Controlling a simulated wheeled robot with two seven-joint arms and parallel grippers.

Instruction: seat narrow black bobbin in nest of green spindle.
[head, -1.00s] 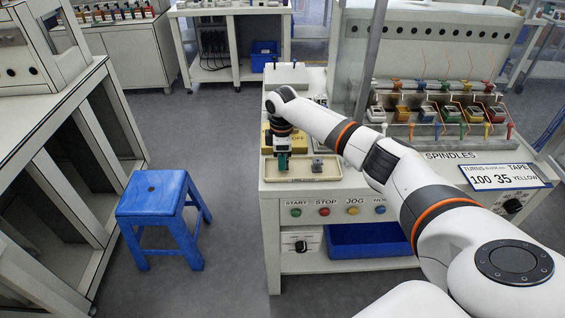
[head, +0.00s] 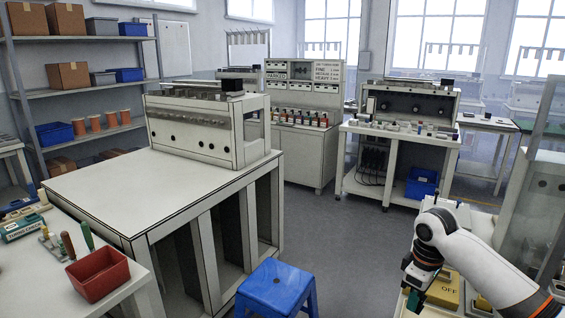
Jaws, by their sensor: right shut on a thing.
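My right gripper (head: 414,296) is at the lower right of the head view, pointing down above the front of the spindle machine. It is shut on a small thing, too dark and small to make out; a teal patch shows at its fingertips. I cannot tell whether this is the narrow black bobbin. The green spindle and its nest are outside the view. My left gripper is not in view.
A yellow block (head: 443,291) marked OFF lies beside my right gripper. A blue stool (head: 276,288) stands on the floor left of it. A red bin (head: 99,274) and hand tools sit on the left bench. A large white table (head: 105,200) stands behind. Grey floor is clear between.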

